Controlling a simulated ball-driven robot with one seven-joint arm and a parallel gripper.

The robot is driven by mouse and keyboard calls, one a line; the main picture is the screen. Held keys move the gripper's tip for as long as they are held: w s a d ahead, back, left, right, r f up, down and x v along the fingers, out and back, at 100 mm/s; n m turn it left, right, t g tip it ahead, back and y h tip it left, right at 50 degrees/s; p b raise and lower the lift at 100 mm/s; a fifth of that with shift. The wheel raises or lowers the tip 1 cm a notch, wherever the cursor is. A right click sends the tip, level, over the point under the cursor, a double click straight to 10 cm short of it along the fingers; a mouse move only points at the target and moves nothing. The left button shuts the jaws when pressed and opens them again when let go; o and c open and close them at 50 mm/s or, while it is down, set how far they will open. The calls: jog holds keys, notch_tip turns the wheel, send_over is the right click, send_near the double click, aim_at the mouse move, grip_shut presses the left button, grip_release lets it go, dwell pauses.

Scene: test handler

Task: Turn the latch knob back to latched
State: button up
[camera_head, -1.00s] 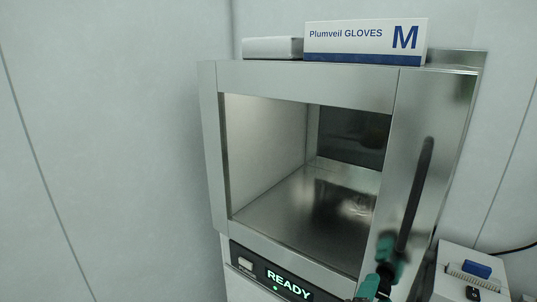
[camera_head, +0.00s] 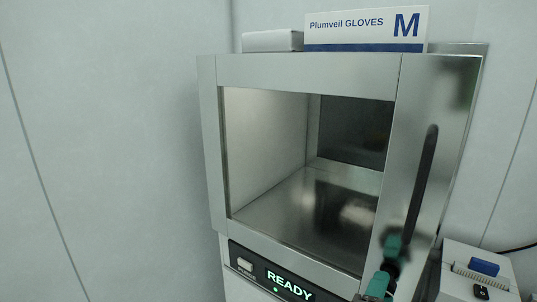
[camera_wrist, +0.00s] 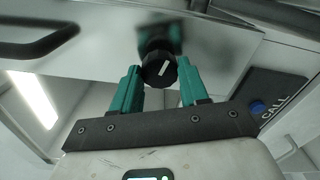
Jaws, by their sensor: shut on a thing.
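The latch knob (camera_wrist: 158,69) is a small black round knob with a white line on its face, on the shiny metal front panel. In the wrist view the line tilts, its upper end to the right. My gripper (camera_wrist: 160,82) has teal fingers on both sides of the knob and is shut on it. In the head view my gripper (camera_head: 379,284) is at the lower edge of the right front panel (camera_head: 412,190), with a teal reflection above it. The knob is hard to make out there.
A dark slot-like handle (camera_head: 424,180) is on the panel, above the gripper. The metal chamber (camera_head: 300,215) looks empty. A READY display (camera_head: 290,284) is lit below. A glove box (camera_head: 365,30) sits on top. A white unit (camera_head: 460,282) with a blue button stands at right.

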jog(key=shift+f, duration=0.1)
jog(key=m+b, duration=0.3)
dwell(0.3)
jog(key=shift+b, duration=0.4)
jog(key=m+b, duration=0.3)
jog(key=shift+m+b, duration=0.3)
